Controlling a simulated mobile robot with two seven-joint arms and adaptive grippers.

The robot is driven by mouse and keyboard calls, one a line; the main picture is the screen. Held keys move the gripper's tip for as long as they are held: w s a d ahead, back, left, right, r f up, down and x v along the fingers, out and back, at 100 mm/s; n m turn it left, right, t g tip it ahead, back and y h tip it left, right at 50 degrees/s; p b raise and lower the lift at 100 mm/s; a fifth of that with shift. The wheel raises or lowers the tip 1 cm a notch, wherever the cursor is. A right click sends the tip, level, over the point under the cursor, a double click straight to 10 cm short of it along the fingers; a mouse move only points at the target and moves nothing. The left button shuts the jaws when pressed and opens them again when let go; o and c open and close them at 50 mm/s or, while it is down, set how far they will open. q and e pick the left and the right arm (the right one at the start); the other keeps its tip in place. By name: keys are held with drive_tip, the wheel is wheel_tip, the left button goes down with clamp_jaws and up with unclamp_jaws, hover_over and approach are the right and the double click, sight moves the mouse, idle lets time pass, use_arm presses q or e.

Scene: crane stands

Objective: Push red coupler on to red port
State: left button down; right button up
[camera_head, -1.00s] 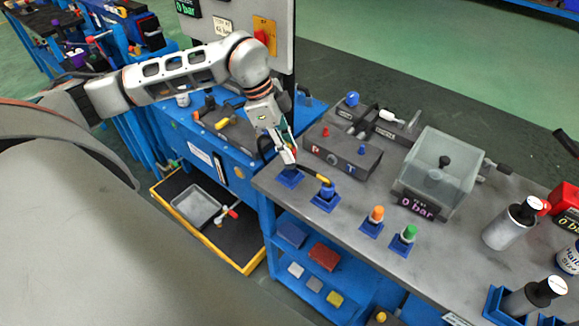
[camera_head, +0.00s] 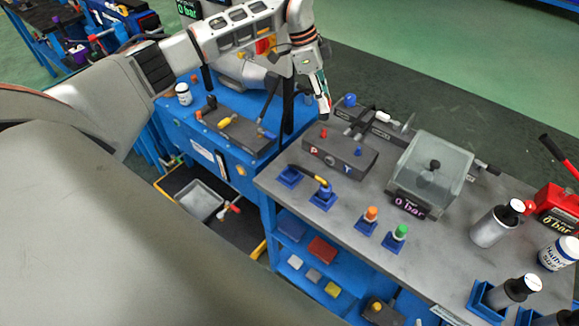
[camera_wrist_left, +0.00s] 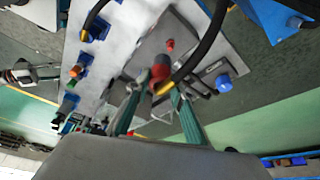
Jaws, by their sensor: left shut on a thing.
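My left gripper (camera_head: 325,108) is above the back left of the grey port block (camera_head: 345,160). In the left wrist view, its green-padded fingers (camera_wrist_left: 158,98) are shut on the red coupler (camera_wrist_left: 160,74), whose black hose with a yellow end curves away. The coupler is hidden by the fingers in the head view. The red port (camera_head: 323,132) stands on the block just below the fingertips; the wrist view shows it (camera_wrist_left: 170,45) a little beyond the coupler, seemingly apart. My right gripper is out of view.
An empty blue holder (camera_head: 289,178) and a blue coupler (camera_head: 323,189) in its holder sit in front of the block. Orange (camera_head: 371,213) and green (camera_head: 401,231) pieces stand nearby. A clear-covered box (camera_head: 430,170) is to the right. A blue bench (camera_head: 230,155) is left.

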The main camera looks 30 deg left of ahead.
use_arm(q)
drive_tip(key=shift+w+d+r, duration=0.1)
drive_tip(key=shift+w+r, duration=0.4)
drive_tip(key=shift+w, duration=0.3)
wheel_tip(320, 180, down, 4)
drive_tip(key=shift+f+b, duration=0.15)
drive_tip(key=shift+b, duration=0.8)
drive_tip(key=shift+f, duration=0.75)
drive_tip(key=shift+f+b, duration=0.35)
drive_tip(key=shift+f, duration=0.15)
drive_tip(key=shift+f, duration=0.9)
drive_tip(key=c, duration=1.7)
unclamp_jaws()
